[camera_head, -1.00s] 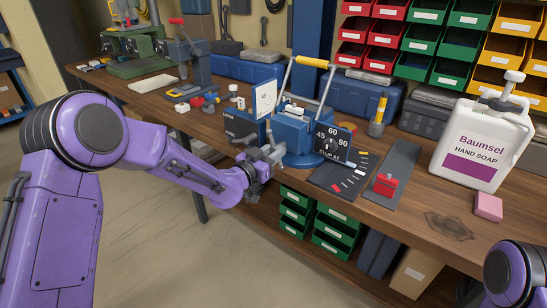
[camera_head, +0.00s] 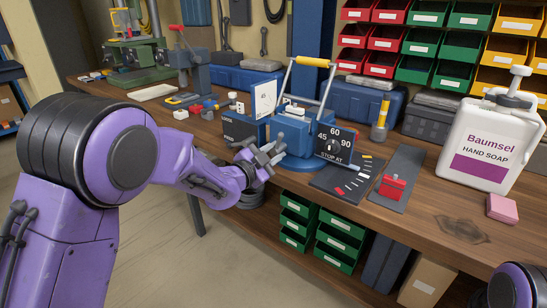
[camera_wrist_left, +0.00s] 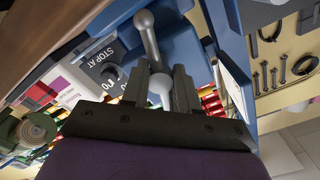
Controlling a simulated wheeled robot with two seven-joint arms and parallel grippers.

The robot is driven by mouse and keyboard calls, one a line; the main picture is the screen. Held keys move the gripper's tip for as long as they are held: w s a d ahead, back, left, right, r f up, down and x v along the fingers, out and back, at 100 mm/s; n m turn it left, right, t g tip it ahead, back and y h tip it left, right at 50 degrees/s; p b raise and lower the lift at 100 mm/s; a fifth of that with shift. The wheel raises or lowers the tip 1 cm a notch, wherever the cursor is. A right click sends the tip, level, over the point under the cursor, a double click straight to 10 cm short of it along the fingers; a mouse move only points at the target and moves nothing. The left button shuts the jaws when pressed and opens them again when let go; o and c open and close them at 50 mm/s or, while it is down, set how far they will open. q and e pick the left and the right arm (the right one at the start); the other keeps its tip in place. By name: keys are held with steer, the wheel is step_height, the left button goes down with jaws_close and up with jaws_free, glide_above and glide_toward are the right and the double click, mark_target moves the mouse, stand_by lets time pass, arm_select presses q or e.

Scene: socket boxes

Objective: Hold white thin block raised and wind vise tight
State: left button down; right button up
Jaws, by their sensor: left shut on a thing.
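A blue vise (camera_head: 291,135) stands at the bench's front edge, with a black "STOP AT" dial plate (camera_head: 334,146) on its right. A small white block (camera_head: 294,110) shows at the top of the vise; its exact fit there is too small to tell. My left gripper (camera_head: 268,156) is at the front of the vise, low by the bench edge. In the left wrist view its two dark fingers (camera_wrist_left: 160,88) are shut around the grey ball end (camera_wrist_left: 160,92) of the vise handle bar (camera_wrist_left: 150,40). The right gripper is out of view.
A yellow-handled tubular frame (camera_head: 312,62) rises above the vise. A white card (camera_head: 264,98) stands left of the vise.

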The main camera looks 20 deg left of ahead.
arm_select(q)
steer(key=shift+s+d+f, duration=0.1)
steer(key=shift+s+f, duration=0.05)
steer(key=shift+f, duration=0.3)
steer(key=c, duration=0.8)
jaws_free()
steer(key=shift+c, duration=0.2)
steer(key=shift+o, duration=0.2)
steer(key=shift+r, duration=0.2)
steer(key=b+v, duration=0.1)
steer(key=v, duration=0.9)
steer(key=shift+s, duration=0.25)
steer(key=shift+r, duration=0.1)
